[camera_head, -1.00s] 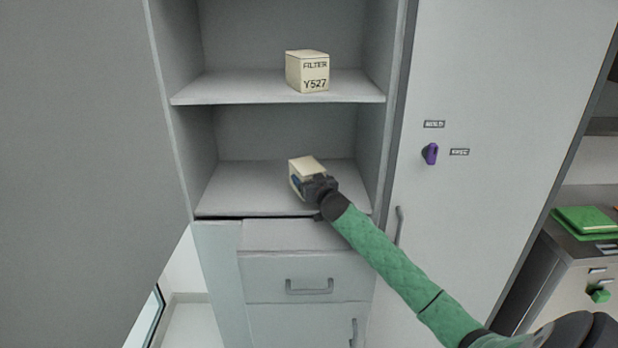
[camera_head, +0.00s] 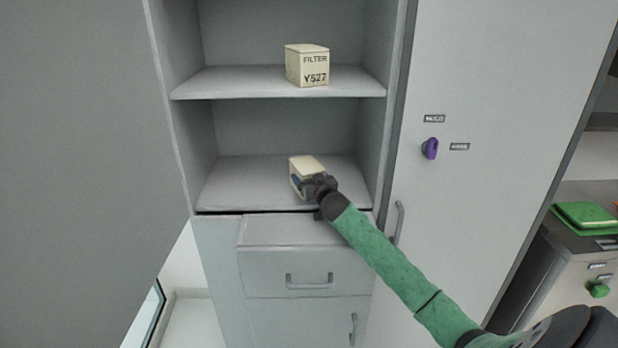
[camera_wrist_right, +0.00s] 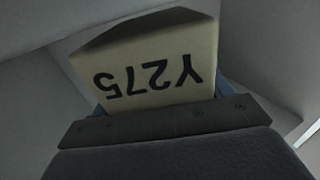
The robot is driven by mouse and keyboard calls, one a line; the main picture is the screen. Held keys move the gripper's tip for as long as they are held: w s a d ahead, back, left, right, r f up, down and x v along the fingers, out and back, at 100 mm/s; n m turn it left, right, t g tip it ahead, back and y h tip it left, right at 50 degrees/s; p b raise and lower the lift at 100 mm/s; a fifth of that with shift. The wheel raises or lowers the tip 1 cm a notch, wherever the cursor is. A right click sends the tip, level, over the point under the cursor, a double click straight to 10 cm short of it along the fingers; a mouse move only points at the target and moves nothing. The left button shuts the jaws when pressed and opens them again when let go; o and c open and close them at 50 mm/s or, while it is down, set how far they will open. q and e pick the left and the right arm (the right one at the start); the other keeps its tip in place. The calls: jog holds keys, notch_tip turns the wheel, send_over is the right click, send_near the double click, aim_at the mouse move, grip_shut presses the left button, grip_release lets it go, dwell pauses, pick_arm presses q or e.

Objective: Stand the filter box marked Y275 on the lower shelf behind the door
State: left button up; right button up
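The cream filter box marked Y275 (camera_head: 307,166) is at the lower shelf (camera_head: 240,186) of the open cabinet. In the right wrist view the box (camera_wrist_right: 155,66) shows its Y275 label upside down. My right gripper (camera_head: 312,186) is shut on the box from the front; blue finger parts (camera_wrist_right: 222,88) show at its side. The box looks upright, on or just above the shelf; I cannot tell whether it touches. The open grey door (camera_head: 80,150) fills the left side. My left gripper is not in view.
Another cream box marked Y527 (camera_head: 307,66) stands on the upper shelf (camera_head: 240,84). Below are a drawer (camera_head: 265,272) and a cupboard. A closed door with a purple knob (camera_head: 430,149) is at the right. The lower shelf is clear left of the held box.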

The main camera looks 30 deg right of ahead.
jog(key=o, duration=0.4)
jog(key=shift+f, duration=0.25)
